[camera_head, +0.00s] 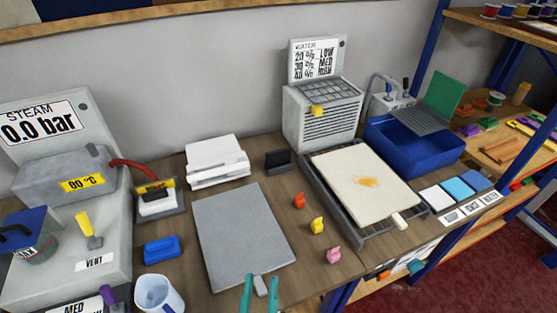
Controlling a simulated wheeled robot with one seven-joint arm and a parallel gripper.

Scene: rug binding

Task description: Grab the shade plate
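A row of three flat swatches, white, light blue (458,188) and darker blue, lies at the right edge of the bench with small label cards in front. I take this to be the shade plate, but cannot be sure. My gripper (260,293) is at the bottom centre, its two teal fingers apart. A small grey tab on the front edge of a flat grey board (240,235) shows between them, and the fingers do not appear closed on it. The swatches are well to the right of my gripper.
A cream pad (364,182) with an orange stain lies on a dark rack. A blue basin (418,149) stands behind the swatches. Small orange, yellow and pink pieces stand between board and rack. A steam unit (60,185) and white cup (159,294) are left.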

